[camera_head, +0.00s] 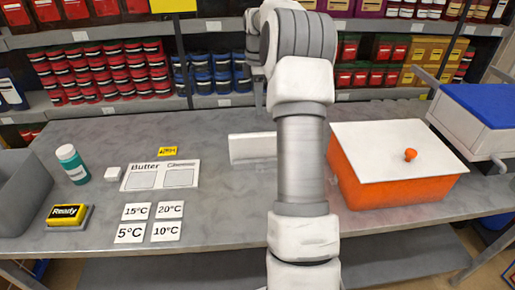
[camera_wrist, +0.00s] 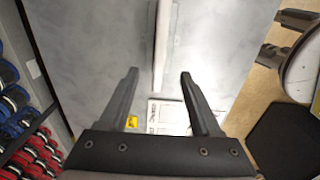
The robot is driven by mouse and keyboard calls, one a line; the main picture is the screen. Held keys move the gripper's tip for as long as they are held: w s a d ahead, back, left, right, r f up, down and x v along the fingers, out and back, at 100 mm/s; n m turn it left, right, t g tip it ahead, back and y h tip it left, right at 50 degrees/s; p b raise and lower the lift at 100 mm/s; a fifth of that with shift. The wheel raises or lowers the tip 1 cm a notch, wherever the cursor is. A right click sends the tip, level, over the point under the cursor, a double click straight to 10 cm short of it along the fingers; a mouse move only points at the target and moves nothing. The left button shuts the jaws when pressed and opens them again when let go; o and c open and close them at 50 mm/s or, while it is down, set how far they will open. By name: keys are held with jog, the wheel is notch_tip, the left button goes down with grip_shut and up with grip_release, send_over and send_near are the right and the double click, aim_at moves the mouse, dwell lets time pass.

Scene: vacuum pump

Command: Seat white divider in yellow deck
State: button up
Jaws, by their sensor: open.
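A white panel (camera_head: 252,148), which looks like the white divider, stands on the grey table behind my arm in the head view. My arm hides its right end. In the wrist view it is a narrow white strip (camera_wrist: 163,50). My gripper (camera_wrist: 160,73) is open, its fingers on either side of the strip's line in the picture; I see no contact. My arm hides the gripper in the head view. No yellow deck is clearly seen; a yellow-topped "Ready" block (camera_head: 66,214) lies at front left, and a small yellow tag (camera_head: 168,151) is behind the butter card.
An orange box with a white lid (camera_head: 394,150) stands right of my arm. A butter card (camera_head: 160,175), several temperature cards (camera_head: 167,209), a teal bottle (camera_head: 72,164) and a grey bin (camera_head: 22,190) are at left. Stocked shelves (camera_head: 110,75) run behind the table.

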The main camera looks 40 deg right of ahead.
aim_at(258, 141)
notch_tip(258, 141, down, 16)
jog(key=shift+s+r+p, duration=0.1)
jog(key=shift+p, duration=0.25)
grip_shut()
dwell(0.4)
